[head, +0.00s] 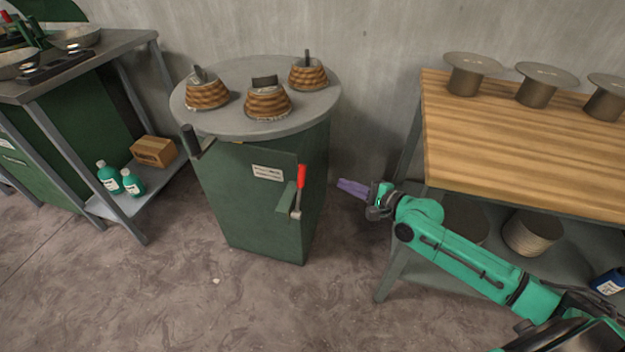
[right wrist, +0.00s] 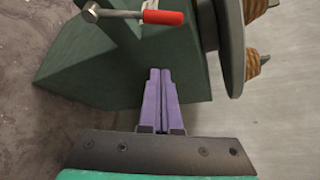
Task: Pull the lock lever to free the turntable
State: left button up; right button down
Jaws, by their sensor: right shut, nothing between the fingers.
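The lock lever (head: 299,190) has a red grip and a metal shaft, and is mounted on the front of the green cabinet (head: 245,205). It stands nearly upright with the red end on top. In the right wrist view the lever (right wrist: 163,17) is at the top, beyond the fingertips and apart from them. The round grey turntable (head: 235,123) sits on top of the cabinet and carries several brown ridged moulds (head: 268,103). My right gripper (head: 340,185) is shut and empty, right of the lever. Its purple fingers (right wrist: 160,75) touch each other. My left gripper is out of view.
A wooden-topped table (head: 520,150) with metal stands (head: 472,75) is on the right, close to my right arm. A metal bench (head: 95,65) with bottles (head: 110,177) and a box (head: 154,151) below is on the left. The floor before the cabinet is clear.

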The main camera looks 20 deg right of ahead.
aim_at(302, 175)
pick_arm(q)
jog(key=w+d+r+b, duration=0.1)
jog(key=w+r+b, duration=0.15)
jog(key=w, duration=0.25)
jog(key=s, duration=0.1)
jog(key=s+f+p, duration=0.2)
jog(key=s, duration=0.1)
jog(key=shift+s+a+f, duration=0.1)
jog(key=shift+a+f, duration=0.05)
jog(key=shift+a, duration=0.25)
pick_arm(e)
jog(key=w+a+f, duration=0.1)
jog(key=w+a, duration=0.6)
jog(key=shift+a, duration=0.3)
pick_arm(q)
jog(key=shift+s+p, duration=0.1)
jog(key=shift+p, duration=0.25)
pick_arm(e)
jog(key=shift+s+r, duration=0.1)
jog(key=shift+s, duration=0.05)
